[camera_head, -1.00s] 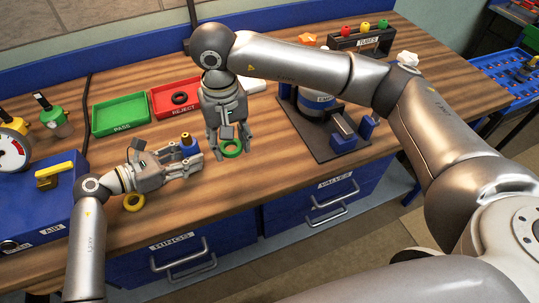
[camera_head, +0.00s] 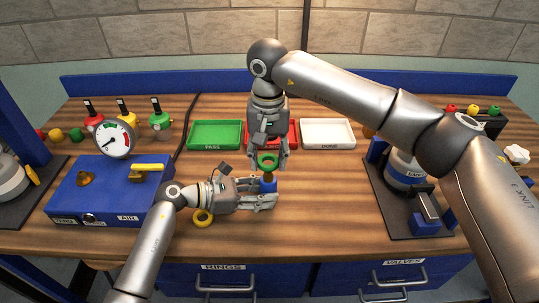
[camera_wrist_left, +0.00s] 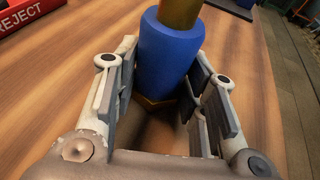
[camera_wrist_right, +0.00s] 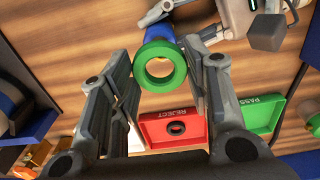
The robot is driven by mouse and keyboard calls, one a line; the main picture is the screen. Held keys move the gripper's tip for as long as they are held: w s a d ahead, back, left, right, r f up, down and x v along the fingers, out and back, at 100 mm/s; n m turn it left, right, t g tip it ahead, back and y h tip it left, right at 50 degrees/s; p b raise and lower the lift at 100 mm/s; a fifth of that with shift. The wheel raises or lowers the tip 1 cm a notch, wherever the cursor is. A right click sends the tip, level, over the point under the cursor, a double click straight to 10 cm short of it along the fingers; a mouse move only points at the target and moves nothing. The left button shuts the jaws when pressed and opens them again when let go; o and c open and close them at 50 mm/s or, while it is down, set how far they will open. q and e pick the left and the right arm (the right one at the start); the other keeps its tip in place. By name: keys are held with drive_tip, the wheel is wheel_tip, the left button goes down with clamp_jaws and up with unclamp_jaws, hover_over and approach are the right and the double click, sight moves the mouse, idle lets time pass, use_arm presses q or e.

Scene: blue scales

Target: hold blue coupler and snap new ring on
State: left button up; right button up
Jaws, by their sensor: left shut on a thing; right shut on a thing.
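The blue coupler (camera_head: 268,186) stands upright, its brass top showing in the left wrist view (camera_wrist_left: 178,12). My left gripper (camera_head: 272,199) is shut around its lower part, just above the wood. My right gripper (camera_head: 268,163) points down and is shut on a green ring (camera_head: 267,155). The ring is just above the coupler's brass top in the head view. In the right wrist view the green ring (camera_wrist_right: 160,87) sits between the fingertips, with the blue coupler (camera_wrist_right: 160,32) partly hidden behind it. I cannot tell whether ring and coupler touch.
A yellow ring (camera_head: 203,225) lies beside my left gripper. Behind are the green PASS tray (camera_head: 215,134), the red REJECT tray (camera_wrist_right: 165,140) holding a black ring, and the white DONE tray (camera_head: 327,133). A blue air box (camera_head: 110,190) stands left, a dark fixture base (camera_head: 400,215) right.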

sight(268, 171)
drive_tip(key=shift+f, duration=0.1)
drive_tip(key=shift+f, duration=2.1)
drive_tip(key=shift+f, duration=0.4)
drive_tip(key=o, duration=0.8)
wheel_tip(268, 171, up, 12)
drive_tip(key=shift+r, duration=0.1)
